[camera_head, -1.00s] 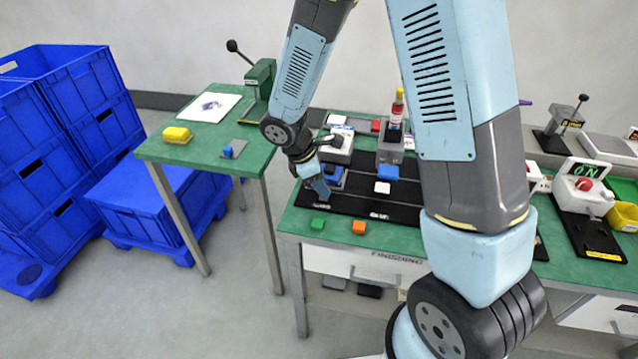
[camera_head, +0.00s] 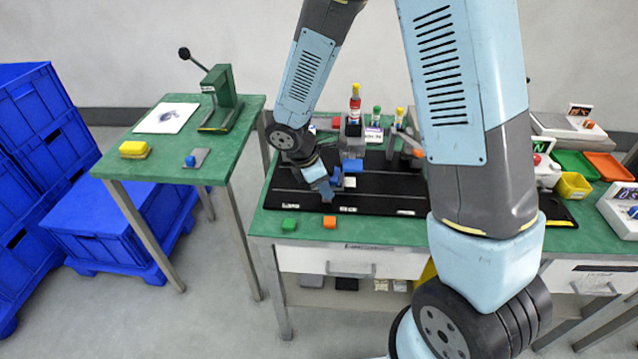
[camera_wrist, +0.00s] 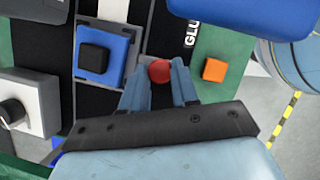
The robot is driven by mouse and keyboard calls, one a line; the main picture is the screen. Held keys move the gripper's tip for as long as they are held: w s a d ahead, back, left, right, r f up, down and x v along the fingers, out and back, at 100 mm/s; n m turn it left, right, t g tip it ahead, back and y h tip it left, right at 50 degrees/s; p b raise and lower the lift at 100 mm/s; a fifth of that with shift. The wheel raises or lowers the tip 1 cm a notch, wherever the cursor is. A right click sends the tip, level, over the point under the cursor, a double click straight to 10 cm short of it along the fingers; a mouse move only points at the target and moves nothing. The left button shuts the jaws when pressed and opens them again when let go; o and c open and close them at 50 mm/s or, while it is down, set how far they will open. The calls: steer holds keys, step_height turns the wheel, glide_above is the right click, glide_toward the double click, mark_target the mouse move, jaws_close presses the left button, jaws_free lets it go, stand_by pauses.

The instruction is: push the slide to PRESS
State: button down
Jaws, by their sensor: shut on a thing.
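The slide (camera_wrist: 102,56) is a blue carriage with a black square block on top, in the wrist view. A round red knob (camera_wrist: 159,71) sits beside it. My gripper (camera_wrist: 157,80) has its two blue fingers around this knob and is shut on it. In the head view my gripper (camera_head: 326,194) is low over the black track mat (camera_head: 375,195), near the middle front label. The slide is partly hidden by my gripper there. The wrist view shows part of a label reading "GLU" (camera_wrist: 190,33). I cannot read PRESS on any label.
A green side table (camera_head: 165,165) stands left.

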steer(key=shift+w+a+r, duration=0.15)
steer(key=shift+w+a, duration=0.05)
steer(key=shift+w, duration=0.1)
steer(key=c, duration=1.1)
jaws_free()
steer(key=shift+o, duration=1.3)
steer(key=shift+s, duration=0.1)
steer(key=shift+a, duration=0.1)
steer(key=v, duration=1.3)
steer(key=shift+r, duration=0.3)
steer(key=shift+s, duration=0.1)
